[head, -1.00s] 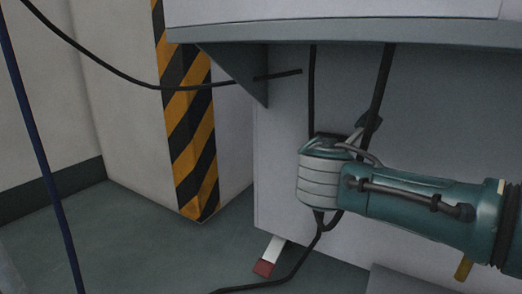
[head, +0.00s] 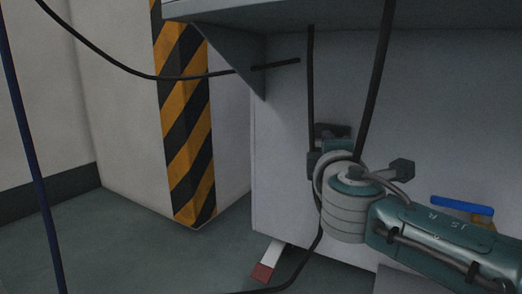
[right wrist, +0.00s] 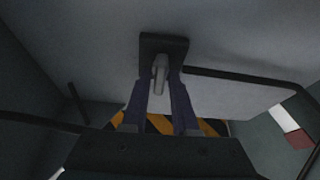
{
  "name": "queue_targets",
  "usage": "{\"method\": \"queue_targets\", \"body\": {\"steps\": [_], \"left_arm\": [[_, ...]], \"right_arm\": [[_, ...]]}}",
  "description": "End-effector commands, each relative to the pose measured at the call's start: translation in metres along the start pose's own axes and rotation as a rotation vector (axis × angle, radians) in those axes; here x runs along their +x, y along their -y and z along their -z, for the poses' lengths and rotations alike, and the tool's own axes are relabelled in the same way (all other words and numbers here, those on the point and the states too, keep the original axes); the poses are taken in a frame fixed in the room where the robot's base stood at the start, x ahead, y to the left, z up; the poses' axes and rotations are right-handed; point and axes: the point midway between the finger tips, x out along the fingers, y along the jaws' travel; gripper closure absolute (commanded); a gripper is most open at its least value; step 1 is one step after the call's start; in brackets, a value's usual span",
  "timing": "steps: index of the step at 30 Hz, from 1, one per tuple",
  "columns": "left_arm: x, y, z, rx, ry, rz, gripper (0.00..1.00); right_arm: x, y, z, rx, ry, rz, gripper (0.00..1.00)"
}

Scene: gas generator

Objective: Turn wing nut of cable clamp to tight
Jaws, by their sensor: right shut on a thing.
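In the right wrist view, the wing nut (right wrist: 160,72) is a small grey piece standing out from the dark block of the cable clamp (right wrist: 176,43) on the pale panel. My right gripper (right wrist: 161,82) has its two fingers on either side of the wing nut and is shut on it. In the head view, my right arm comes in from the right, and its wrist covers the wing nut and my fingertips. Dark parts show beside the wrist, but I cannot tell which belong to the clamp. My left gripper is in neither view.
Black cables (head: 374,85) hang in front of the grey cabinet panel (head: 283,120). Another cable crosses a yellow-and-black striped post (head: 187,140). A dark blue line (head: 30,150) runs down the left. A red-and-white piece (head: 268,262) lies low by the panel. A blue bar (head: 462,203) shows above my forearm.

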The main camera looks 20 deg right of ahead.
Motion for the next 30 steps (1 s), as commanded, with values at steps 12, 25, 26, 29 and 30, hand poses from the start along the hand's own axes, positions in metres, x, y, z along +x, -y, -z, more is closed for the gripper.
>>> {"method": "queue_targets", "body": {"steps": [12,25,26,29,30], "left_arm": [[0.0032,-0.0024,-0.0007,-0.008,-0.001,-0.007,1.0],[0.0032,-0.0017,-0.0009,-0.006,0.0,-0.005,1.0],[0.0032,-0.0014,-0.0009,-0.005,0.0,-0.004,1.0],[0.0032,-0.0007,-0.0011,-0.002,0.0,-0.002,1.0],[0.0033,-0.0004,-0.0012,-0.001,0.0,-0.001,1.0]], "right_arm": [[-0.0002,0.0005,0.0004,0.065,0.0,-0.026,1.0],[-0.0002,0.0004,0.0004,0.065,0.0,-0.026,0.57],[-0.0001,0.0004,0.0004,0.065,0.0,-0.026,0.54],[-0.0001,0.0004,0.0003,0.064,0.0,-0.026,0.53],[-0.0001,0.0004,0.0003,0.064,0.0,-0.026,0.53]]}}
